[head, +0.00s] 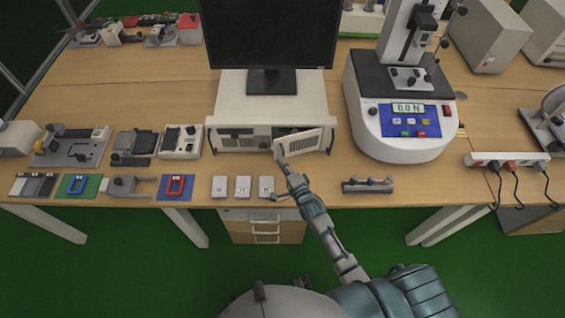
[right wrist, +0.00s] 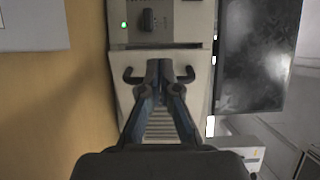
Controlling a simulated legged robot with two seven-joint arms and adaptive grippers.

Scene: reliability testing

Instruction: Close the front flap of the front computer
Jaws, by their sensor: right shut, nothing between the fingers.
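The white front computer (head: 270,97) stands on the wooden table under a black monitor. Its front flap (head: 303,141) is partly open, standing out from the front at an angle on the right half of the case. My right gripper (head: 280,158) is shut and empty, at the left end of the flap. In the right wrist view the gripper (right wrist: 160,68) lies in front of the vented flap (right wrist: 159,122); whether it touches it I cannot tell. My left gripper is not in view.
A force tester (head: 405,135) with a display stands right of the computer. Three small grey blocks (head: 243,186) lie at the table's front edge, near my right arm. A metal part (head: 368,186) lies front right. Several devices and fixtures fill the left side.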

